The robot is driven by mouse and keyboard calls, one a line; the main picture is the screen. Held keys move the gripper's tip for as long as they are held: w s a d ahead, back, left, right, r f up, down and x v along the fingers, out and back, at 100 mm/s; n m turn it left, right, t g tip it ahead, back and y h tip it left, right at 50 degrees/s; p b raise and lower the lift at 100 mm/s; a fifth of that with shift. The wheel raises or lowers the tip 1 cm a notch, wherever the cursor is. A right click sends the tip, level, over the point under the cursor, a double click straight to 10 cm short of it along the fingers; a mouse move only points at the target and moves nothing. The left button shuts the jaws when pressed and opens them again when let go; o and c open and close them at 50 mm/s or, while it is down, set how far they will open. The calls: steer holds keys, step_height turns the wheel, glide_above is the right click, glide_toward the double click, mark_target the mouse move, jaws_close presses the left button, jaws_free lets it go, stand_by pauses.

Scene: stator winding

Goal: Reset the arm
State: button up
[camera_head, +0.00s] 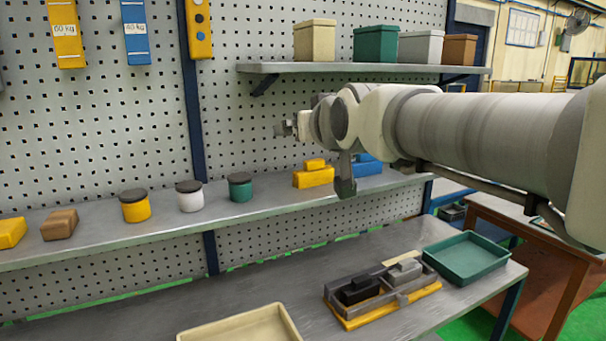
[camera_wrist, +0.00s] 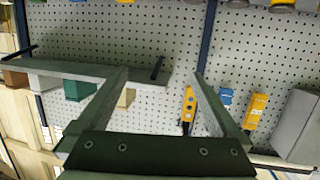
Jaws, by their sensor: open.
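My arm (camera_head: 470,130) reaches in from the right in the head view, raised above the bench and in front of the pegboard. In that view its wrist end lies below the upper shelf, and I cannot make out both fingers there. In the wrist view my gripper (camera_wrist: 160,75) has its two fingers spread wide apart.
The upper shelf (camera_head: 300,68) holds several bins. The lower shelf (camera_head: 105,239) holds lidded jars and coloured blocks. On the bench are a yellow-edged fixture (camera_head: 393,310) with dark and grey blocks, a green tray (camera_head: 482,276) and a cream tray (camera_head: 200,335).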

steer(key=s+d+f+m+g+h, duration=0.1)
steer(key=s+d+f+g, duration=0.3)
steer(key=s+f, duration=0.8)
steer(key=s+d+f+m+g+h, duration=0.2)
steer(key=s+d+f+g, duration=0.3)
steer(key=s+d+f, duration=0.4)
steer(key=s+f+h, duration=0.1)
steer(key=s+f, duration=0.1)
steer(key=s, duration=0.2)
steer(key=shift+s+d+f, duration=0.15)
steer(key=shift+s+f, duration=0.2)
steer(key=shift+f, duration=0.05)
